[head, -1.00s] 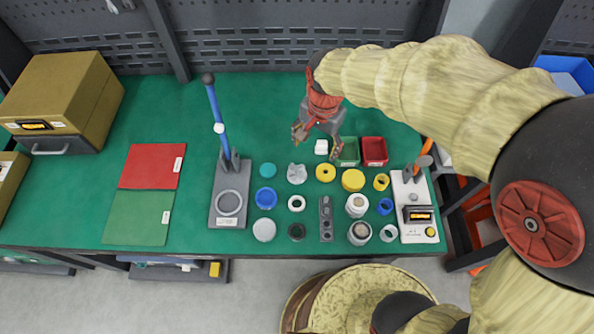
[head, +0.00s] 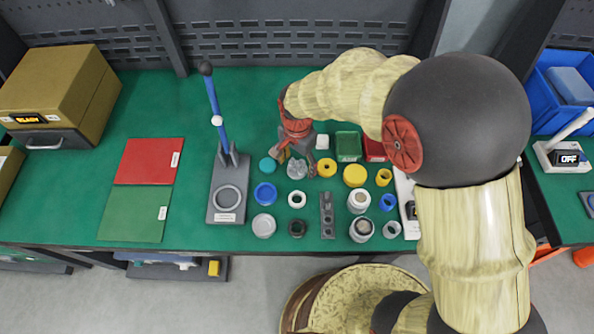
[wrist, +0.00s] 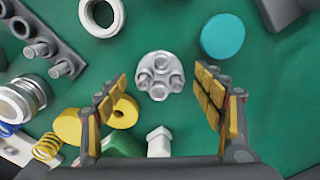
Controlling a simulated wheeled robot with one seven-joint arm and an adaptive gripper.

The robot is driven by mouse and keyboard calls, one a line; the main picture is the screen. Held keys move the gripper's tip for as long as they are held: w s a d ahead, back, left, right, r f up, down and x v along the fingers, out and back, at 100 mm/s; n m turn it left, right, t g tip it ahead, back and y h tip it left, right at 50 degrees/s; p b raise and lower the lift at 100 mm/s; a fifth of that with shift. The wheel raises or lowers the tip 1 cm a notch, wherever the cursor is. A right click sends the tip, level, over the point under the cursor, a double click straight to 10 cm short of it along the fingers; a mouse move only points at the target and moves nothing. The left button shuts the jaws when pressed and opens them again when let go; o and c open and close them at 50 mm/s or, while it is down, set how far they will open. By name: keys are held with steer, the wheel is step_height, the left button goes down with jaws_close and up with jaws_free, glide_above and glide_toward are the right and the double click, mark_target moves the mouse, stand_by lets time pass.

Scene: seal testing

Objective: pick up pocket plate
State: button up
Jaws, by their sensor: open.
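The pocket plate appears to be the silver, round, notched disc with several round pockets. It lies flat on the green bench top in the head view (head: 297,170) and at upper centre in the wrist view (wrist: 159,75). My gripper (head: 293,161) is open and empty, above and just behind the disc in the head view. In the wrist view my gripper (wrist: 160,92) has its padded fingers apart, one toward each side of the disc.
A teal disc (wrist: 222,37) lies right of the plate in the wrist view. A yellow ring (wrist: 121,111) and a white block (wrist: 159,141) lie close by. A white ring (head: 296,199) and a grey holed bar (head: 327,215) lie in front. A blue-handled press (head: 226,190) stands left.

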steer(key=shift+f, duration=0.4)
steer(key=shift+r, duration=0.1)
steer(key=shift+c, duration=0.9)
steer(key=c, duration=1.1)
